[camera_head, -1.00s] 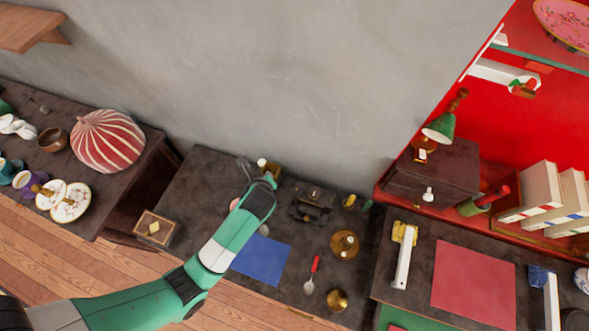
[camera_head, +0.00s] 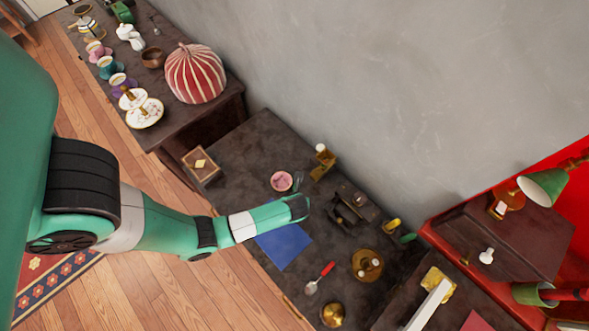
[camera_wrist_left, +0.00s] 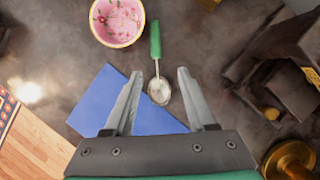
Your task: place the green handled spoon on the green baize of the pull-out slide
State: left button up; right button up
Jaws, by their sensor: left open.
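The green handled spoon (camera_wrist_left: 155,58) lies on the dark table top in the left wrist view, its handle pointing up the picture and its silver bowl lower down. My left gripper (camera_wrist_left: 160,72) is open above it. The bowl lies between the two fingers in the picture, with no visible grip. In the head view my left gripper (camera_head: 302,207) is beside the blue cloth and largely covers the spoon. The green baize slide is not visible now. My right gripper is not in view.
A pink bowl (camera_head: 281,181) stands close to the spoon. A blue cloth (camera_head: 283,247), a red-handled spoon (camera_head: 319,279), a brass candle dish (camera_head: 367,265) and a dark object (camera_head: 354,205) surround the gripper. The red cabinet (camera_head: 450,225) stands at right.

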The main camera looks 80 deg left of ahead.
pick_arm(q)
jog(key=b+x, duration=0.1)
jog(key=x, duration=0.1)
jog(key=b+x, duration=0.1)
jog(key=x, duration=0.2)
jog(key=shift+s+a+b, duration=0.2)
jog(key=shift+b, duration=0.2)
grip_shut()
